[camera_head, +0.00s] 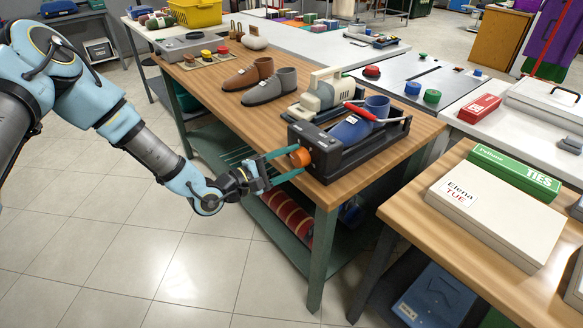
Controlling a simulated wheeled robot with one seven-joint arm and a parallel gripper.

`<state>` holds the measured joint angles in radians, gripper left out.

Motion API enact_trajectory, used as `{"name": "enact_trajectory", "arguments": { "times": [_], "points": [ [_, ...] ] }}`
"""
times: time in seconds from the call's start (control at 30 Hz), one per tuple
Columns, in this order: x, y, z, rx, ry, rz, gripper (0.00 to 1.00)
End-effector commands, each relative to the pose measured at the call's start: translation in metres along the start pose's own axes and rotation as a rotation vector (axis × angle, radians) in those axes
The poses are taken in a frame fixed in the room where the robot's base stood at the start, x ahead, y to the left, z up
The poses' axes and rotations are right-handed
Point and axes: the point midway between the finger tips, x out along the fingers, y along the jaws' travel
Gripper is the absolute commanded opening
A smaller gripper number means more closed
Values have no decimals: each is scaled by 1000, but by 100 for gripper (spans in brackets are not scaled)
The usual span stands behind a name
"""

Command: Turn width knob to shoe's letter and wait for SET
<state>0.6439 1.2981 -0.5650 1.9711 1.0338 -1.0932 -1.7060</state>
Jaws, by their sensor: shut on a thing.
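My gripper (285,166) reaches in from the left with its green fingers around the orange knob (299,157), shut on it. The knob sits on the front end of a black shoe-stretching machine (338,160) near the bench's front corner. A blue shoe (350,129) is mounted on the machine, with a small white tag on it and a red-handled part across its top. The shoe's letter is too small to read. No SET sign is readable on the machine's dark front panel (302,137).
The machine stands on a wooden bench (225,101). A brown shoe (248,74), a grey shoe (270,87) and a cream appliance (322,91) are behind it. A second table (480,235) with a cream box (494,205) stands at right. Tiled floor is clear at lower left.

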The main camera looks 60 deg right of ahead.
Motion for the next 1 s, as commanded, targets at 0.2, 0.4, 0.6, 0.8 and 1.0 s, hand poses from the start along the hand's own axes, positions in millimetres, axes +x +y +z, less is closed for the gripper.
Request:
{"name": "enact_trajectory", "arguments": {
  "times": [0.2,0.4,0.6,0.8,1.0],
  "points": [
    [0,-4,-1,204,13,-12,7],
    [0,-3,-1,394,24,-24,7],
    [0,-3,0,583,36,-33,7],
    [0,-3,0,773,48,-44,7],
    [0,-4,0,962,59,-55,7]
  ]
}}
